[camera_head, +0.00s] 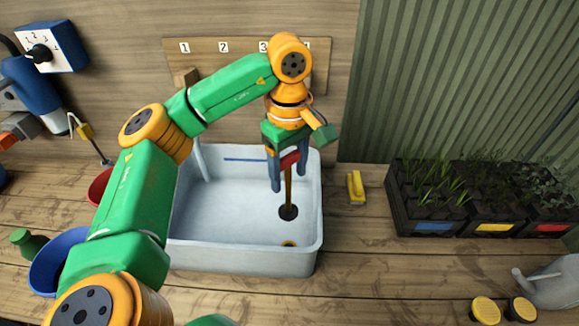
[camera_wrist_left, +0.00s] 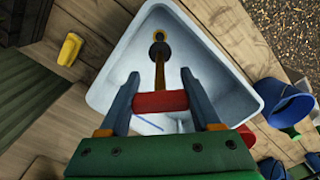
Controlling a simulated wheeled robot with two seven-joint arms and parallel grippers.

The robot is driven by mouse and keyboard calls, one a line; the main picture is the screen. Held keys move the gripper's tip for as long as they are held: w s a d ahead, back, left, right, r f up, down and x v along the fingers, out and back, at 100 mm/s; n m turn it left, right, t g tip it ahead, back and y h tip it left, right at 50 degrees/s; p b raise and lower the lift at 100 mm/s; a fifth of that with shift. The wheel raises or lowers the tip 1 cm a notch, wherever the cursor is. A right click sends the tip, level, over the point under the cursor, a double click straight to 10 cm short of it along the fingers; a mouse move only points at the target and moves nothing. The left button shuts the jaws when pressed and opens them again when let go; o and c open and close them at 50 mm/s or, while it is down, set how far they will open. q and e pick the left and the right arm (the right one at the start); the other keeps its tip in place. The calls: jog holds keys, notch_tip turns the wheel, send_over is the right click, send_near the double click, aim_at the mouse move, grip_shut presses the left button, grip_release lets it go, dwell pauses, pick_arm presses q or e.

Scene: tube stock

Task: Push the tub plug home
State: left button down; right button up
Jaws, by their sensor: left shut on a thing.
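The tub plug (camera_head: 288,212) is a black disc on a brown rod with a red crossbar handle. My left gripper (camera_head: 288,180) is shut on the red handle, over the right part of the pale grey tub (camera_head: 215,258). The rod hangs roughly upright below the fingers. The brass-rimmed drain (camera_head: 289,243) shows in the tub floor, nearer the front than the disc in the head view. In the left wrist view the plug disc (camera_wrist_left: 159,51) partly overlaps the drain (camera_wrist_left: 159,35). The disc's height above the floor is hard to tell. My right gripper is not in view.
A yellow block (camera_head: 356,187) lies right of the tub, then dark planters (camera_head: 437,212) with seedlings. A blue bucket (camera_head: 58,262) and a red bowl (camera_head: 99,187) stand left. A numbered board (camera_head: 205,58) is behind.

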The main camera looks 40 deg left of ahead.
aim_at(288, 211)
pick_arm(q)
jog(key=f+b, duration=0.1)
jog(key=f, duration=0.2)
jog(key=f+b, duration=0.2)
jog(key=f, duration=0.1)
jog(key=f+b, duration=0.2)
jog(key=f, duration=0.1)
jog(key=shift+s+f, duration=0.1)
jog(key=shift+s, duration=0.15)
jog(key=shift+w+f+b, duration=0.2)
jog(key=shift+f+b, duration=0.1)
jog(key=shift+b, duration=0.1)
notch_tip(288, 211, down, 4)
jog(key=b, duration=0.3)
jog(key=shift+s+b, duration=0.1)
jog(key=shift+b, duration=0.2)
jog(key=shift+f, duration=0.35)
jog(key=shift+r, duration=0.1)
jog(key=shift+f+b, duration=1.05)
jog(key=shift+f, duration=0.15)
dwell(0.4)
dwell(0.4)
